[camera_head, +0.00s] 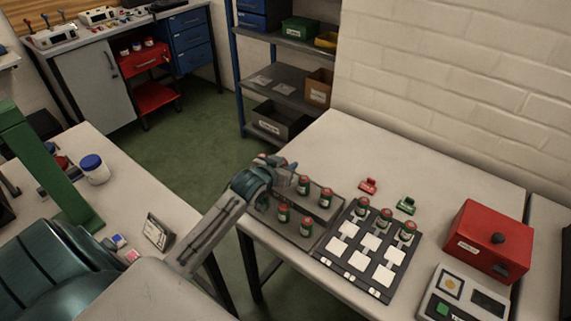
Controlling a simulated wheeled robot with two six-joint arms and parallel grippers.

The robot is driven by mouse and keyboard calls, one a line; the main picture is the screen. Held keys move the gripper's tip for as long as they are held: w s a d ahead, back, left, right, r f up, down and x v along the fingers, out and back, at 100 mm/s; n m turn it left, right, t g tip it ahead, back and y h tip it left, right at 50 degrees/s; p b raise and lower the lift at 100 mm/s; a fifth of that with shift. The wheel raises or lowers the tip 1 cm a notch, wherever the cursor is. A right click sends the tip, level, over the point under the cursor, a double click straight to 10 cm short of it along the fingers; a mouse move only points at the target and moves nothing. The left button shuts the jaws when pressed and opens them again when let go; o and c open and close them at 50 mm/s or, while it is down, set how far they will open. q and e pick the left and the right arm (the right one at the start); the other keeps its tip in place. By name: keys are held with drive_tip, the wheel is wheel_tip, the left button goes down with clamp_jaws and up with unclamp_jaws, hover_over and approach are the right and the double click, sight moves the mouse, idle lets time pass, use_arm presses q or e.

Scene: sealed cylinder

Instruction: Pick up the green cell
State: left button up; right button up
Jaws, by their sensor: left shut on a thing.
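My left gripper (277,166) reaches in from the left over the back left corner of a dark tray (297,238). It is shut on a green cell that its fingers largely hide. Several green cells with red tops stand upright in the tray, among them a back one (303,186), a right one (325,199), a front one (283,213) and a front right one (306,228). Three similar cells (384,218) stand in the back row of a dark board (322,256) with white squares. My right gripper is not in view.
A red clip (368,185) and a green clip (407,206) lie behind the board. A red box (488,241) and a grey tester (464,299) stand at the right. The table's back left (335,140) is clear. Shelving (283,92) stands beyond it.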

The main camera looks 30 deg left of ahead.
use_arm(q)
wheel_tip(320, 180, up, 2)
drive_tip(key=shift+r+p, duration=0.25)
drive_tip(key=shift+p, duration=0.75)
drive_tip(key=s+d+p, duration=0.3)
drive_tip(key=s, duration=0.4)
drive_tip(key=s+d+p, duration=0.3)
drive_tip(key=s+p, duration=0.1)
drive_tip(key=s, duration=0.3)
drive_tip(key=shift+s+d+r, duration=0.25)
drive_tip(key=shift+d+r, duration=0.1)
drive_tip(key=shift+f, duration=0.1)
